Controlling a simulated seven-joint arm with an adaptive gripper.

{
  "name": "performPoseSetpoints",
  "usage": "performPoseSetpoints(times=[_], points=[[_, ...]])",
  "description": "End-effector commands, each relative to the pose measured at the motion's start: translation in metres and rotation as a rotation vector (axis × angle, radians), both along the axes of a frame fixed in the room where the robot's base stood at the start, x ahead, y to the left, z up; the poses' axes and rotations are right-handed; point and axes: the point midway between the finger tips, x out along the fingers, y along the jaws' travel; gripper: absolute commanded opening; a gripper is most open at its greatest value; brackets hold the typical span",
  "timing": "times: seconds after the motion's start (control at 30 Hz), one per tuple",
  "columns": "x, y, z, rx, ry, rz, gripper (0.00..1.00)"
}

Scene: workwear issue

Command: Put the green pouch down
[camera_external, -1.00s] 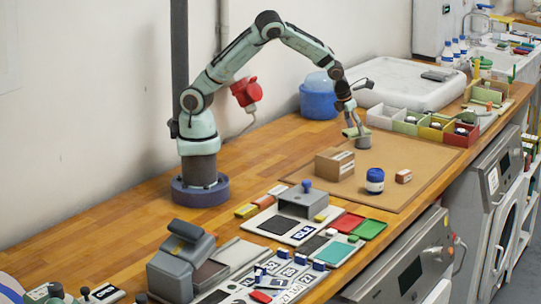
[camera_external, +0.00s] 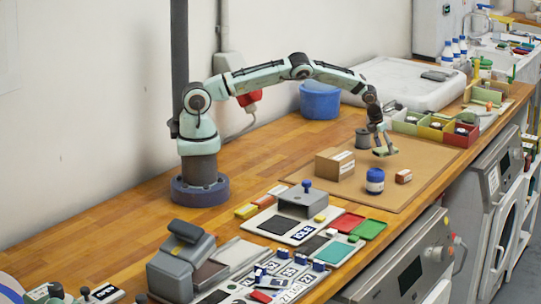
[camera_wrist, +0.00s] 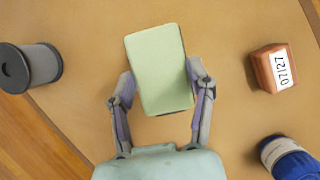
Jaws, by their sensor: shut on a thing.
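The green pouch (camera_wrist: 160,72) is a pale green flat block between the two fingers of my gripper (camera_wrist: 160,95) in the wrist view. My gripper is shut on its sides. In the external view my gripper (camera_external: 382,146) holds the pouch (camera_external: 385,152) over the brown mat (camera_external: 425,165). I cannot tell whether the pouch touches the mat or is slightly above it.
A cardboard box (camera_external: 335,164) stands to the left in the external view. Coloured bins (camera_external: 447,131) line the mat's far right side.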

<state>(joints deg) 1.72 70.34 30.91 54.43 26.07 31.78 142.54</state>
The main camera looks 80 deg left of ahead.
Motion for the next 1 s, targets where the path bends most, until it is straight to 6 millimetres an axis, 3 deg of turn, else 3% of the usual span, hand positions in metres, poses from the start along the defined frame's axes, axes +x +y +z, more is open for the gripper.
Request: performPoseSetpoints(times=[0.3, 0.67, 0.7, 0.77, 0.8, 1.0], points=[[0.007, 0.002, -0.036, -0.001, -0.002, 0.004, 0.18], [0.007, 0.002, -0.04, 0.0, -0.002, 0.003, 0.18], [0.007, 0.002, -0.041, 0.0, -0.002, 0.003, 0.56], [0.007, 0.002, -0.04, 0.0, -0.002, 0.003, 0.75], [0.007, 0.002, -0.04, 0.0, -0.002, 0.003, 0.8], [0.007, 0.002, -0.04, 0.0, -0.002, 0.003, 0.8]])
